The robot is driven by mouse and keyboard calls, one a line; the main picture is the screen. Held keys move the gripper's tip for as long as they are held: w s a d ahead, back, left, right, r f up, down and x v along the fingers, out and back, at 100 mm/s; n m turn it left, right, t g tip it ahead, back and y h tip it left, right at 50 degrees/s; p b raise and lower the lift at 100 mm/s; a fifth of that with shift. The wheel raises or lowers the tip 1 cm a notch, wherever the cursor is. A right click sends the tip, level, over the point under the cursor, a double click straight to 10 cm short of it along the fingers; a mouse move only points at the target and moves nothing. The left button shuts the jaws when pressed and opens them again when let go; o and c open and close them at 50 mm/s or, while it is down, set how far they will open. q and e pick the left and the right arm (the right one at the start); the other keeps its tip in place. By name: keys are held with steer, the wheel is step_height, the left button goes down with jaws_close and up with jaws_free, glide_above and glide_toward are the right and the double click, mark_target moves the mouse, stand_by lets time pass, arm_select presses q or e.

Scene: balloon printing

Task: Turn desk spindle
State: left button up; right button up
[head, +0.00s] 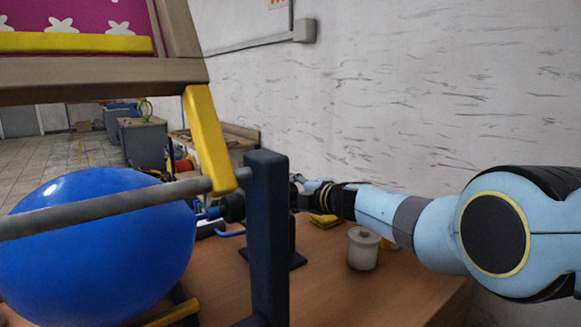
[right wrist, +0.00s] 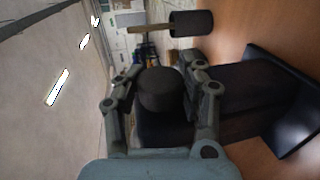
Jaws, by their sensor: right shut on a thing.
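The desk spindle is a dark stand on the wooden desk, with a black horizontal part (head: 232,207) near the blue balloon (head: 90,245). A dark blue post in front hides part of the stand. My right gripper (head: 303,196) is at the spindle's far right end. In the right wrist view, the right gripper (right wrist: 160,76) has a finger on each side of a dark round knob (right wrist: 160,90) and is shut on it. The stand's black base (right wrist: 290,100) lies to the right there. My left gripper is not in view.
A dark blue post (head: 266,235), a grey bar (head: 110,209) and a yellow bar (head: 207,140) stand in the foreground. A white lidded jar (head: 362,250) and a yellow item (head: 325,221) are on the desk (head: 335,290) near my right arm. The wall is behind.

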steer(key=shift+r+g+h+p, duration=0.3)
steer(key=shift+r+g+p, duration=0.05)
steer(key=shift+g+p, duration=0.05)
steer(key=shift+f, duration=0.15)
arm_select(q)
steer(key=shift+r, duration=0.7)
arm_select(e)
steer(key=shift+f+g+h, duration=0.25)
steer(key=shift+g+h, duration=0.45)
steer(key=shift+g, duration=0.4)
arm_select(q)
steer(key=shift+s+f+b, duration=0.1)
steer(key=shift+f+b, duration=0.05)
steer(key=shift+b, duration=0.2)
arm_select(e)
steer(key=shift+g+h, duration=0.3)
steer(key=shift+g, duration=0.1)
steer(key=o, duration=1.2)
steer(key=shift+s, duration=0.1)
steer(key=shift+o, duration=0.2)
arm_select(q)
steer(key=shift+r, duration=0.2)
arm_select(e)
steer(key=shift+t, duration=0.4)
